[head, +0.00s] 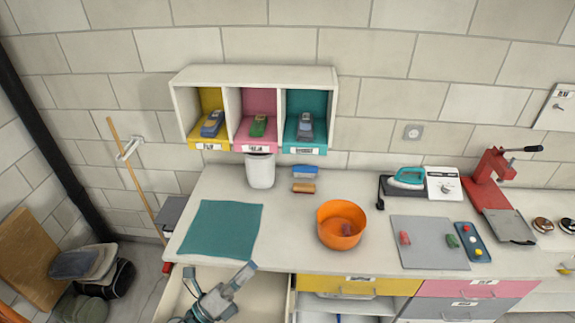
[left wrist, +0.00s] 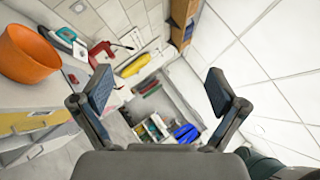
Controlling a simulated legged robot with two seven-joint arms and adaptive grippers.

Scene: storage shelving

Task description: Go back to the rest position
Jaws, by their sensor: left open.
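My left gripper (head: 218,277) is low in the head view, in front of the worktop's front edge and over an open, pale drawer or compartment. Its two fingers are spread wide with nothing between them. In the left wrist view the same gripper (left wrist: 156,90) shows both fingers apart and empty, with shelving and floor items far beyond. My right gripper shows in neither view.
The worktop (head: 290,225) holds a teal mat (head: 220,230), an orange bowl (head: 342,225) with a small reddish item inside, a white bin (head: 260,171) and a grey board (head: 430,244). A three-slot cubby (head: 233,75) with toy cars hangs above. A red press (head: 490,180) stands right.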

